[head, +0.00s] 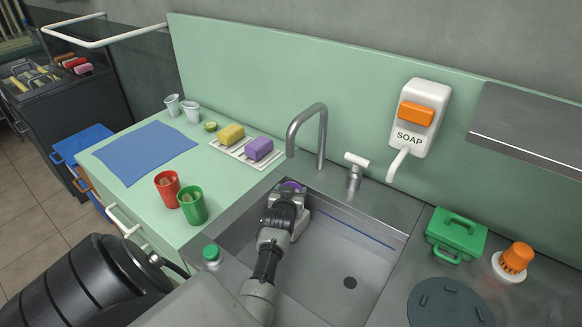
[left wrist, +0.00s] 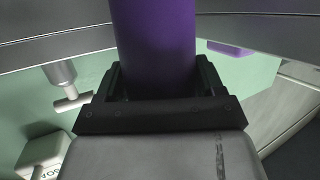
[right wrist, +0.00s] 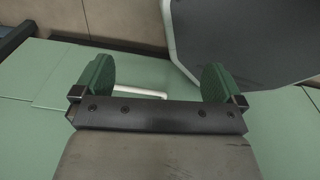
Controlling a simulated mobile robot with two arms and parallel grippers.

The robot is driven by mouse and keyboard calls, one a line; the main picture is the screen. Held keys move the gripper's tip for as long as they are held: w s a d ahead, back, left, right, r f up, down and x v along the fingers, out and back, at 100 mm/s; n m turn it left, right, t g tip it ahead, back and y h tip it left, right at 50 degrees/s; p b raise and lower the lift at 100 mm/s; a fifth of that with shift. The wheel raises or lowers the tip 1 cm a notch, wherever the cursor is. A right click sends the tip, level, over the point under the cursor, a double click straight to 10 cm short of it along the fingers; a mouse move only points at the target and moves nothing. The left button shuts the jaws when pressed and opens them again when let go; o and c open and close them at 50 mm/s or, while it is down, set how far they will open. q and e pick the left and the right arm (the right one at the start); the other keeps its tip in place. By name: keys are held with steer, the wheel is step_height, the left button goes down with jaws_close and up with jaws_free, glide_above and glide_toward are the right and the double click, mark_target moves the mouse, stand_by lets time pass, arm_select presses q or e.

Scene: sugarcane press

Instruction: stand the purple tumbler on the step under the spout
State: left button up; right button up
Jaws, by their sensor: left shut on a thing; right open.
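The purple tumbler (left wrist: 155,40) is held between the fingers of my left gripper (head: 289,196). In the head view only a small part of the tumbler (head: 291,186) shows beyond the gripper, inside the sink near its back wall. The grey curved spout (head: 305,122) rises behind the sink, with its open end above and near the tumbler. A step under the spout cannot be made out; my gripper and arm cover that part of the sink. Whether the tumbler touches anything below is hidden. My right gripper (right wrist: 158,82) is open and empty in the right wrist view.
The sink (head: 335,250) is otherwise clear. A red cup (head: 167,190) and a green cup (head: 192,205) stand left of it, with yellow and purple sponges on a white rack (head: 228,151) behind. A soap dispenser (head: 415,118) hangs on the wall; a green box (head: 455,235) sits right.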

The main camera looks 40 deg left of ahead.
arm_select(q)
steer(key=shift+w+a+f, duration=0.15)
steer(key=shift+f, duration=0.25)
steer(key=shift+a, duration=0.15)
steer(key=o, duration=0.9)
steer(key=shift+f, duration=0.15)
arm_select(e)
steer(key=shift+w+a+f, duration=0.15)
steer(key=shift+a, duration=0.35)
steer(key=shift+w+a+f, duration=0.1)
steer(key=shift+w+a, duration=0.05)
steer(key=shift+a, duration=0.3)
steer(key=shift+d, duration=0.2)
